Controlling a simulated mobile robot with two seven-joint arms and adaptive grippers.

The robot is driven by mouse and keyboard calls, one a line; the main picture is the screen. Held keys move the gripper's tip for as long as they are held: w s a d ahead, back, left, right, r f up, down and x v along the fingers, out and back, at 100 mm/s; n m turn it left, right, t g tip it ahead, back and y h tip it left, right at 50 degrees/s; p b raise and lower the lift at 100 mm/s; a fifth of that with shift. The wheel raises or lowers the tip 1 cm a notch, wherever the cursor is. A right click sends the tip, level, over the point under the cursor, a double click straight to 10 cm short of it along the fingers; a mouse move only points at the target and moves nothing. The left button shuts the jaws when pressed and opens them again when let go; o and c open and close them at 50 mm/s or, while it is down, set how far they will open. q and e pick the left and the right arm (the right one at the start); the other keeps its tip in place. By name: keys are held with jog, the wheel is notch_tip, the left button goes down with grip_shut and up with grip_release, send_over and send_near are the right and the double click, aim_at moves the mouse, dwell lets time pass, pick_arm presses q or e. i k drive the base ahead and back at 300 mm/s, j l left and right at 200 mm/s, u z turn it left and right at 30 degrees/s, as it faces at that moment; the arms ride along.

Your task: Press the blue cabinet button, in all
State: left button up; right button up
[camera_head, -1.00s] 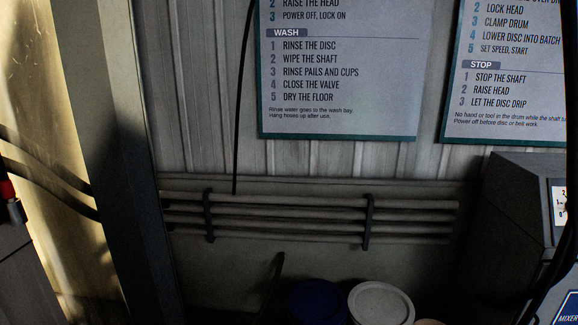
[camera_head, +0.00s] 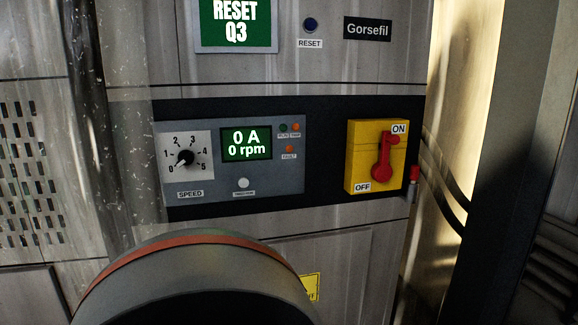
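The blue button (camera_head: 310,25) is small and round, on the upper part of the steel cabinet (camera_head: 370,75), with a RESET label (camera_head: 310,43) right below it. A green sign (camera_head: 236,24) reading RESET Q3 is to its left, and a Gorsefil plate (camera_head: 367,28) to its right. Nothing touches the button. Neither of my grippers is in view.
Below the button are a speed dial (camera_head: 186,157), a display (camera_head: 246,145) reading 0 A and 0 rpm, a white button (camera_head: 243,183) and a yellow switch box (camera_head: 354,156) with a red handle (camera_head: 383,160). A large grey rounded body with a red band (camera_head: 190,275) fills the lower foreground.

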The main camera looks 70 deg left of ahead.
aim_at(311, 24)
jog(key=k+j, duration=0.15)
jog(key=k, duration=0.25)
jog(key=k+j, duration=0.2)
jog(key=k, duration=0.15)
jog(key=k+j+u, duration=0.15)
jog(key=k+u, duration=0.2)
jog(key=k+j+u, duration=0.3)
jog(key=i+u, duration=0.1)
jog(key=u, duration=1.1)
